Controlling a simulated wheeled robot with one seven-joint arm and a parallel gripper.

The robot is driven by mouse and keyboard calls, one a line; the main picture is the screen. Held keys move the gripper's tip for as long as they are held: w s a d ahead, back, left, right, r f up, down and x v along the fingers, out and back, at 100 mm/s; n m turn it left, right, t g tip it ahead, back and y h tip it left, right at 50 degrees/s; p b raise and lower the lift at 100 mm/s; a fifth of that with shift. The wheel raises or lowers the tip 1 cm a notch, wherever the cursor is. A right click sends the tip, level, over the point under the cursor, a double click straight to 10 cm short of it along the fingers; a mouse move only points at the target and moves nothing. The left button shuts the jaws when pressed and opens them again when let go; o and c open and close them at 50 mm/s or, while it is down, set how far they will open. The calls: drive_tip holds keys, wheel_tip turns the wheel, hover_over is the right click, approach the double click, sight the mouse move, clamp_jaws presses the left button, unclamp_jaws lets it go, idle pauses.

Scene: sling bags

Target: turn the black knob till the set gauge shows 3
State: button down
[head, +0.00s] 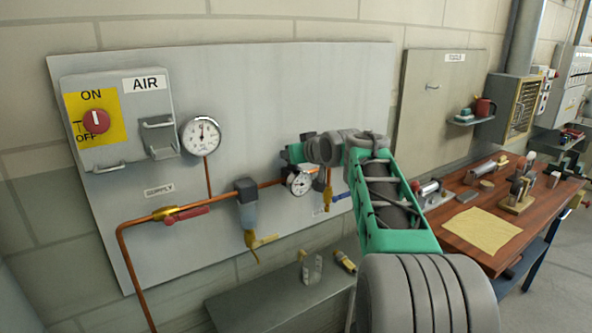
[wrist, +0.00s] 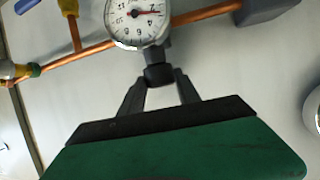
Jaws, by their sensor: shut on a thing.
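The black knob (wrist: 158,74) sits under the set gauge in the wrist view. My gripper (wrist: 161,80) is shut on it, with one dark finger on each side. The set gauge (wrist: 138,18) is a round white dial, seen upside down and cut by the top edge. Its red needle points right in the wrist view; the numerals are too small to read surely. In the head view the set gauge (head: 299,182) shows on the copper pipe, below my gripper (head: 297,152). My gripper and arm hide the knob there.
A larger supply gauge (head: 201,134) hangs at upper left on the grey panel (head: 290,80). A red ON/OFF switch (head: 96,121), a red-handled valve (head: 186,216) and a filter bowl (head: 248,213) are left of my arm. A wooden workbench (head: 470,255) with parts stands at right.

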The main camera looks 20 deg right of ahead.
drive_tip(key=shift+m+h, duration=0.3)
drive_tip(key=c, duration=0.9)
unclamp_jaws()
drive_tip(key=shift+o, duration=0.2)
drive_tip(key=b+v, duration=0.1)
drive_tip(key=v, duration=0.7)
drive_tip(key=shift+b, duration=0.4)
